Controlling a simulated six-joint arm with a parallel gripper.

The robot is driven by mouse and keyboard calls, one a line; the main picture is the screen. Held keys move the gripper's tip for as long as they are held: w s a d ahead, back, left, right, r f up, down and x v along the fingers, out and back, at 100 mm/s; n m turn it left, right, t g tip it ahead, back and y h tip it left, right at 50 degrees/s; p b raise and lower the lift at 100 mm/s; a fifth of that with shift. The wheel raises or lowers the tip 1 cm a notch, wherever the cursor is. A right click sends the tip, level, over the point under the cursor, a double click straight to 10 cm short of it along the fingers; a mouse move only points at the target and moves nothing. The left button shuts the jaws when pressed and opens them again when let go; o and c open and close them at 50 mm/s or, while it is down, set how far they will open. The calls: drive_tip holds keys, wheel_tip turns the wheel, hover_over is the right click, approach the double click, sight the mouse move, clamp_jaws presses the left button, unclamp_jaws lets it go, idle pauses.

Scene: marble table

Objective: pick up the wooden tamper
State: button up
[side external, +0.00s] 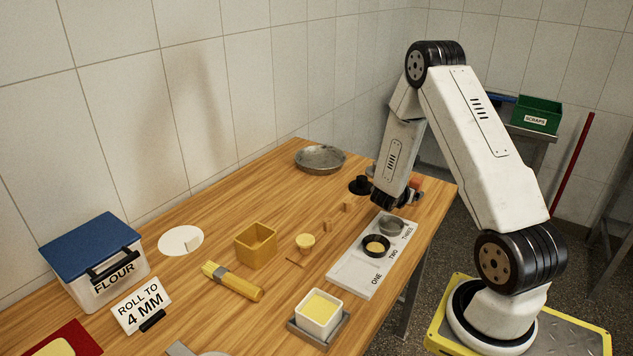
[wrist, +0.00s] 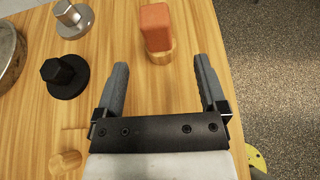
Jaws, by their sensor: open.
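What looks like the wooden tamper, a pale wooden round base (wrist: 160,56) with an orange-red block-shaped handle (wrist: 156,24), stands on the table near its edge in the wrist view. In the side external view, only a bit of its orange handle (side external: 415,183) shows behind my gripper. My gripper (wrist: 162,62) is open and empty, its fingertips spread to either side of the tamper's base in the picture. I cannot tell how far above the table they are. In the side external view, my gripper (side external: 396,198) is low over the table's far right end.
A black knobbed disc (wrist: 66,78) and a metal knobbed one (wrist: 72,20) stand left of my gripper. A metal pan (side external: 320,158) lies behind. A white labelled tray (side external: 352,277) and small wooden pieces (side external: 328,225) are nearer. The table edge is close on the right.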

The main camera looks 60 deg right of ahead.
sight(415, 183)
drive_tip(key=shift+w+d+f, duration=0.1)
drive_tip(key=shift+d, duration=0.2)
drive_tip(key=shift+d, duration=0.1)
drive_tip(key=shift+x, duration=1.25)
drive_tip(key=shift+x, duration=2.55)
drive_tip(key=shift+f, duration=0.1)
clamp_jaws()
